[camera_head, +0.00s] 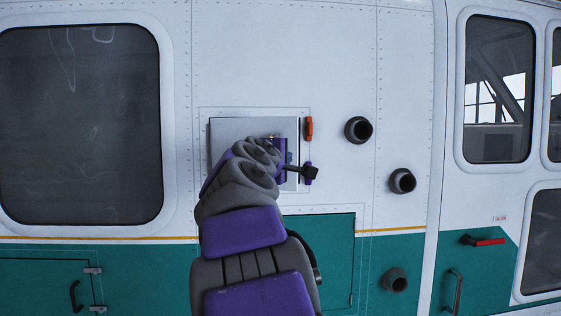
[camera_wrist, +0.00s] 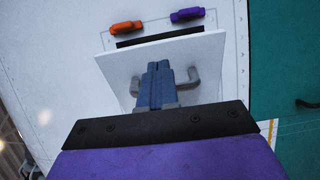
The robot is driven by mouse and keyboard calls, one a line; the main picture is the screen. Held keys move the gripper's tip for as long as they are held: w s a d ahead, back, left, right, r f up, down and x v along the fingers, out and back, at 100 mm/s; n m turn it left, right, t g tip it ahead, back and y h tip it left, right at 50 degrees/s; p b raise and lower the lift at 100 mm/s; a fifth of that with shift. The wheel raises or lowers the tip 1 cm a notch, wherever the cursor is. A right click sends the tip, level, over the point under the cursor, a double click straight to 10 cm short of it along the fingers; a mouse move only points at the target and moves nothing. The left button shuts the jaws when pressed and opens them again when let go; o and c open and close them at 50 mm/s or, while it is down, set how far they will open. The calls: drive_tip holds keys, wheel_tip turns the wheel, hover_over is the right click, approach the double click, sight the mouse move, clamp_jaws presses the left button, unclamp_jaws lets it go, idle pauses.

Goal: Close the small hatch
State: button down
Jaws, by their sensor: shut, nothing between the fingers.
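The small hatch (camera_head: 228,128) is a pale square panel on the white helicopter side, partly hidden by my arm in the head view. In the wrist view, the hatch (camera_wrist: 205,52) stands slightly ajar, with a dark gap along its edge on the latch side. A grey bracket handle (camera_wrist: 191,78) is on its face. My gripper (camera_wrist: 158,68) has its blue fingers shut and empty, in front of the handle's middle. I cannot tell if they touch the panel. An orange latch (camera_head: 309,128) and a purple latch (camera_head: 309,173) sit on the wall beside the gap.
Dark round ports (camera_head: 359,130) stick out to the right of the hatch. A large window (camera_head: 80,120) is at left. A green lower panel (camera_head: 325,250) lies below, and a red door handle (camera_head: 487,242) is at far right.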

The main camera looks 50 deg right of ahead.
drive_tip(key=w+a+m+g+h+b, duration=0.1)
drive_tip(key=a+g+b, duration=0.15)
drive_tip(key=a, duration=0.55)
drive_tip(key=w+a+m+g+b, duration=0.1)
drive_tip(key=w+a+m+b, duration=0.15)
drive_tip(key=a, duration=0.45)
drive_tip(key=s+p+x, duration=0.1)
drive_tip(key=p+x, duration=0.2)
drive_tip(key=x, duration=1)
drive_tip(key=shift+d+r+n, duration=0.2)
drive_tip(key=shift+d+n, duration=0.25)
drive_tip(key=shift+d, duration=0.1)
drive_tip(key=shift+w+r, duration=0.1)
drive_tip(key=shift+w, duration=0.1)
